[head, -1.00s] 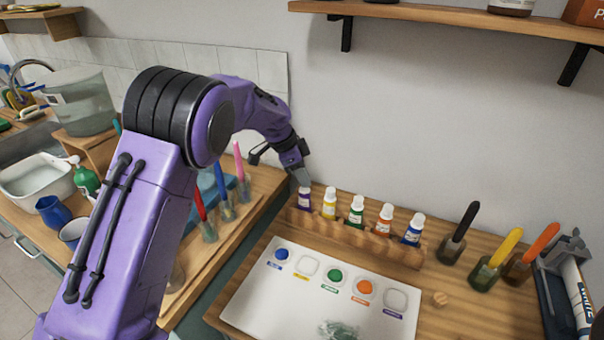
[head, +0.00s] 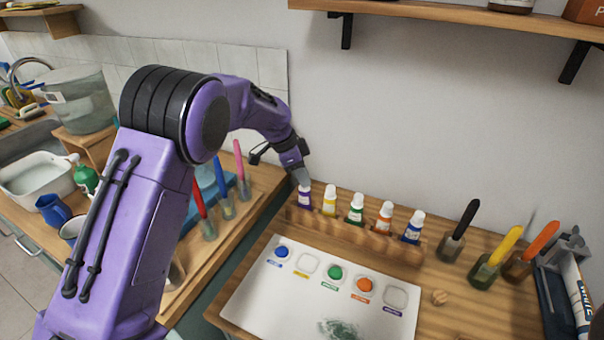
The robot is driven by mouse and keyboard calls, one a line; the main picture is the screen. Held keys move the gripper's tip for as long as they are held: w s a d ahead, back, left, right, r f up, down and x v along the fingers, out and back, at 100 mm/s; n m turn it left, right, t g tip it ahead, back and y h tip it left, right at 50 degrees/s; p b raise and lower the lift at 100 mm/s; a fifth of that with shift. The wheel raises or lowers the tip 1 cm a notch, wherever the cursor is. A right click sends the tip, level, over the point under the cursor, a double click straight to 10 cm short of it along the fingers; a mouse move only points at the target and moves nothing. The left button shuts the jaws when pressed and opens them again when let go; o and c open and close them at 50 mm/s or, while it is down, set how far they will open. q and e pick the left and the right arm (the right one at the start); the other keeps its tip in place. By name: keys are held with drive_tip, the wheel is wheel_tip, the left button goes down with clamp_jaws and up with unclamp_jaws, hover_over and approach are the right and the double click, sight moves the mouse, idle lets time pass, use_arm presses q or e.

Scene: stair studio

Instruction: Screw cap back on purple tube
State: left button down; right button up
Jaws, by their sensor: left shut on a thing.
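The purple tube (head: 304,199) stands upright at the left end of a wooden rack (head: 350,234). My left gripper (head: 303,181) points down at the top of this tube and is shut there. The cap is hidden by the fingers, so I cannot tell how it sits on the tube. My right gripper is not in view.
Yellow (head: 330,202), green, orange and blue tubes with white caps stand in the same rack. A white palette (head: 255,300) with paint wells lies in front. Jars with coloured handles (head: 452,245) stand at right. A shelf (head: 450,17) hangs above.

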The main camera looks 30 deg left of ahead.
use_arm(q)
drive_tip(key=shift+f, duration=0.15)
idle(0.4)
drive_tip(key=c, duration=0.5)
unclamp_jaws()
drive_tip(key=shift+c, duration=0.2)
wheel_tip(320, 180, up, 7)
drive_tip(key=p, duration=0.7)
